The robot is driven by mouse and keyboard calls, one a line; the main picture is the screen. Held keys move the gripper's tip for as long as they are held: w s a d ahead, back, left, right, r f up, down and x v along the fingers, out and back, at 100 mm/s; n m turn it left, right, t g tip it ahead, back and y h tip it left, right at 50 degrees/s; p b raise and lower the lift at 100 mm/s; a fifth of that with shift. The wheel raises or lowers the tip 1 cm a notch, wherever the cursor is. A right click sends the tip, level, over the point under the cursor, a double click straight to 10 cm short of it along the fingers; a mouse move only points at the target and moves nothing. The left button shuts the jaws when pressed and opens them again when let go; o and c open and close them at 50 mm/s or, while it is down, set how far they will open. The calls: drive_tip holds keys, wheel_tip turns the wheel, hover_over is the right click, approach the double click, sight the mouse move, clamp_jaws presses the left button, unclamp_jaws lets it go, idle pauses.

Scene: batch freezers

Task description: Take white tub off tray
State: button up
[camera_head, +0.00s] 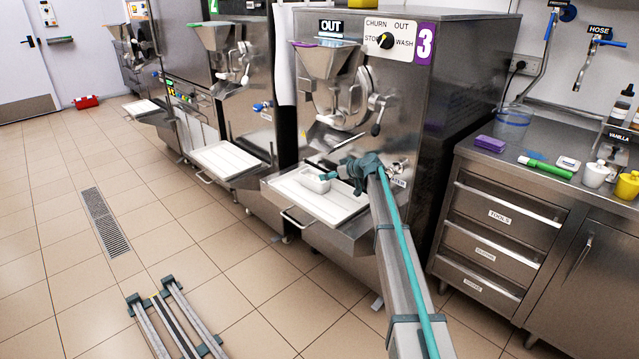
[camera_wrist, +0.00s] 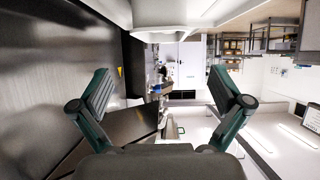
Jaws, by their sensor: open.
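The white tub (camera_head: 314,181) sits on the pale drip tray (camera_head: 334,207) at the front of the machine marked 3. My gripper (camera_head: 331,172) is just above and right of the tub in the head view, with fingers toward the left. The head view does not show whether it touches the tub. In the wrist view my gripper (camera_wrist: 165,92) has its two fingers spread wide with nothing between them. A pale rounded shape at the top edge there, beyond the fingers, is probably the tub, cut off by the frame.
The steel front of machine 3 (camera_head: 422,130) rises close behind the tray, with its steel hopper (camera_head: 327,60) and a lever over it. Other machines stand to the left. A steel counter (camera_head: 510,170) with bottles and tools is at right. The floor in front is mostly clear.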

sight(315, 175)
drive_tip(key=x, duration=0.4)
drive_tip(key=shift+w+a+f, duration=0.1)
drive_tip(key=shift+w+a, duration=0.05)
drive_tip(key=shift+w, duration=0.05)
drive_tip(key=shift+s+p+x, duration=0.2)
drive_tip(key=shift+p+x, duration=0.5)
drive_tip(key=shift+x, duration=2.35)
drive_tip(key=shift+a+f, duration=0.1)
drive_tip(key=c, duration=1.2)
drive_tip(key=shift+c, duration=1.1)
